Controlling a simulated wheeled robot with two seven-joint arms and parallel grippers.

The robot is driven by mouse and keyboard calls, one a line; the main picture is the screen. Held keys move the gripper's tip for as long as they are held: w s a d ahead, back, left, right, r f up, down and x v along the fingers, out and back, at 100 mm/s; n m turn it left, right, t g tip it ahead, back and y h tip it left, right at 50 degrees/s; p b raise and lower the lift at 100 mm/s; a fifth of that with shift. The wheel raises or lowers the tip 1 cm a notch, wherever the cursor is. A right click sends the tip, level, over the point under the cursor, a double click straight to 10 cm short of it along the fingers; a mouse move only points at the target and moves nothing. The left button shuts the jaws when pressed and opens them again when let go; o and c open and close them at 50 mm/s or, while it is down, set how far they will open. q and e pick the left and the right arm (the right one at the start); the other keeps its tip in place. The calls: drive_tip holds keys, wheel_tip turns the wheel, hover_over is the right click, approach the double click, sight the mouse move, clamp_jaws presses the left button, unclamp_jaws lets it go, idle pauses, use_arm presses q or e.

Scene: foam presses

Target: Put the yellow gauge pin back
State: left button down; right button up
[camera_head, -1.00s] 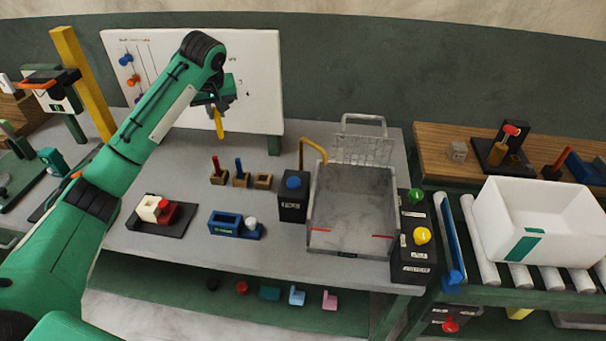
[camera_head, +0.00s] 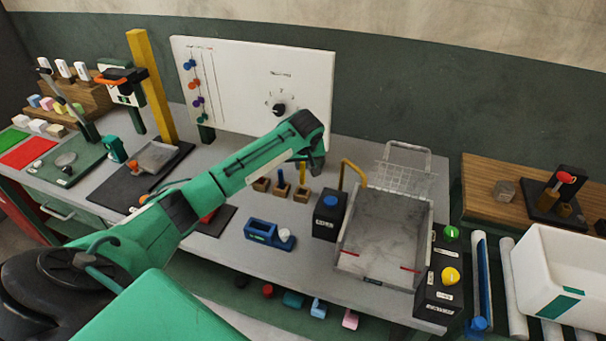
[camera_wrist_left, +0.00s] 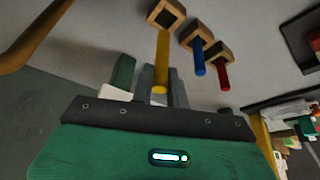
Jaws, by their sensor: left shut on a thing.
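The yellow gauge pin (camera_head: 302,173) is upright in my left gripper (camera_head: 314,165), just above the right-hand wooden block (camera_head: 302,195). In the left wrist view the yellow pin (camera_wrist_left: 161,62) stands between the fingers (camera_wrist_left: 150,84), which are shut on it. Its far end overlaps the edge of its block (camera_wrist_left: 166,15), whose dark hole shows; I cannot tell if they touch. The blue pin (camera_wrist_left: 198,58) and red pin (camera_wrist_left: 223,74) stand in their own blocks beside it. In the head view my arm hides the red pin. My right gripper is not in view.
A black box with a blue button (camera_head: 329,216) and a grey tray press (camera_head: 385,240) stand close to the right of the blocks. A blue fixture (camera_head: 262,232) lies in front of them. A whiteboard with a dial (camera_head: 255,85) stands behind.

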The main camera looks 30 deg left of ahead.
sight(302, 175)
use_arm(q)
drive_tip(key=shift+f, duration=0.75)
wheel_tip(302, 175, down, 4)
drive_tip(key=shift+f+p, duration=0.15)
drive_tip(key=shift+p, duration=0.35)
drive_tip(key=c, duration=1.4)
unclamp_jaws()
drive_tip(key=shift+f, duration=0.1)
drive_tip(key=shift+o, duration=0.2)
